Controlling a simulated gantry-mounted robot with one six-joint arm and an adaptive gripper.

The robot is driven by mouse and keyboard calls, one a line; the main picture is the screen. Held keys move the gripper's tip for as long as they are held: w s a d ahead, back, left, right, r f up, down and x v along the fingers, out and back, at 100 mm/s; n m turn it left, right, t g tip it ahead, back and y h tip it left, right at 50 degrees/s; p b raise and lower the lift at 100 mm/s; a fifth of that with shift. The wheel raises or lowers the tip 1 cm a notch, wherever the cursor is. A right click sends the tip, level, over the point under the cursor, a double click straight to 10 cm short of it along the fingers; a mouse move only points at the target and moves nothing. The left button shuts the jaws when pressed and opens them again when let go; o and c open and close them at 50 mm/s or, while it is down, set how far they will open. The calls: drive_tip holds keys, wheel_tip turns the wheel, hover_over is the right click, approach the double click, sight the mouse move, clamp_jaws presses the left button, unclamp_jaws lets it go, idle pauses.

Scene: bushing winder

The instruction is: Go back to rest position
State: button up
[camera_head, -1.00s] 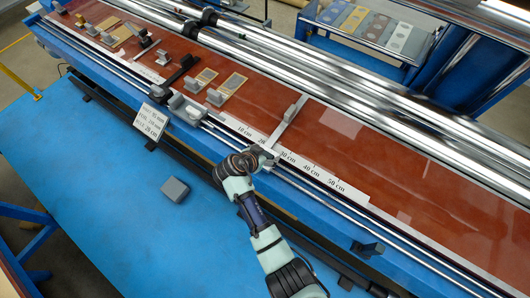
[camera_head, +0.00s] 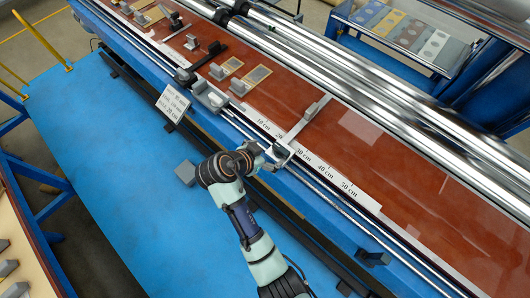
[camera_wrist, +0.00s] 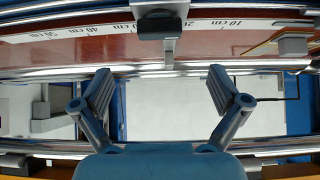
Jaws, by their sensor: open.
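My gripper (camera_head: 268,160) is at the front edge of the bushing winder, beside the steel guide rods, with my arm reaching up from the bottom of the head view. In the wrist view my gripper (camera_wrist: 163,90) is open, with two blue-grey fingers spread wide and nothing between them. The grey-handled metal stop bar (camera_head: 304,122) lies across the red-brown winder bed beside the centimetre scale (camera_head: 318,166). Its dark grey block also shows in the wrist view (camera_wrist: 158,24), beyond the fingers and apart from them.
A grey block (camera_head: 186,173) lies on the blue platform (camera_head: 120,150), left of my arm. A white sign (camera_head: 173,103) stands at the winder's front. Long shiny rollers (camera_head: 370,110) run behind the bed. Several grey-handled pieces sit on the bed's upper left. The platform's left side is clear.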

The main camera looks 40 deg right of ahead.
drive_tip(key=shift+a+r, duration=0.25)
idle(0.4)
drive_tip(key=s+a+r+n+t+y, duration=0.2)
drive_tip(key=a+r+n+t+y, duration=0.75)
drive_tip(key=a+r+n, duration=0.85)
wheel_tip(320, 180, up, 14)
drive_tip(key=s+a+m+t+p, duration=0.1)
drive_tip(key=a+t+p, duration=0.1)
drive_tip(key=p, duration=1.3)
drive_tip(key=shift+a+m+h, duration=0.35)
drive_tip(key=shift+a+m, duration=0.05)
drive_tip(key=shift+r, duration=0.1)
